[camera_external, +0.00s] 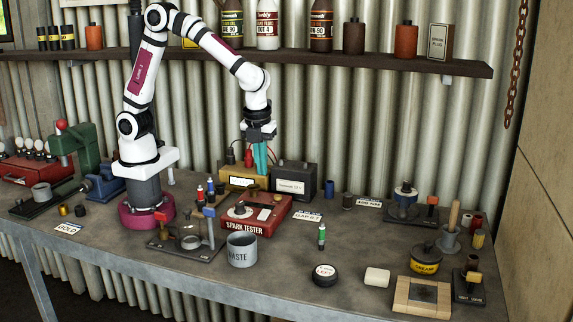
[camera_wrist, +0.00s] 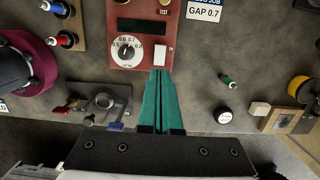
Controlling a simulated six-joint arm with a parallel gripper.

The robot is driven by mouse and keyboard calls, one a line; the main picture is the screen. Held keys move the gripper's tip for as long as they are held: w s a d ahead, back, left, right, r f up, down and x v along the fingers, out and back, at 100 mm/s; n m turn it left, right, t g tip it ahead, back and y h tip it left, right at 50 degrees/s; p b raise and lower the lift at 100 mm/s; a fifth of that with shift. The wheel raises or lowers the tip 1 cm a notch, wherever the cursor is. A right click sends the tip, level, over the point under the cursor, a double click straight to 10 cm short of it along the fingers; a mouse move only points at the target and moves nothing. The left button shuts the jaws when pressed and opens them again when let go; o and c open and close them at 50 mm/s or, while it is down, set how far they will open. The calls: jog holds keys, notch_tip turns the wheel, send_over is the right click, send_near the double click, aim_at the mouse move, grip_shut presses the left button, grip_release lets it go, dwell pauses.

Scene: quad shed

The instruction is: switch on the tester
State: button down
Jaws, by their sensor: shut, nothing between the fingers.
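The spark tester (camera_external: 255,228) is a red box on the bench, in front of my gripper in the external view. In the wrist view the fingertips (camera_wrist: 161,72) appear just below the white switch; contact cannot be told.
A yellow box (camera_external: 243,184) and a black battery (camera_external: 294,189) stand behind the tester.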

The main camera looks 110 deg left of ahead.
aim_at(265, 211)
jog(key=f, duration=0.3)
jog(key=a+f, duration=0.1)
jog(key=f, duration=0.7)
jog(key=shift+a+f, duration=0.2)
jog(key=shift+a, duration=0.1)
jog(key=shift+a+f, duration=0.1)
jog(key=shift+f, duration=0.1)
jog(key=shift+d+r, duration=0.15)
jog(key=shift+d, duration=0.65)
jog(key=shift+r, duration=0.1)
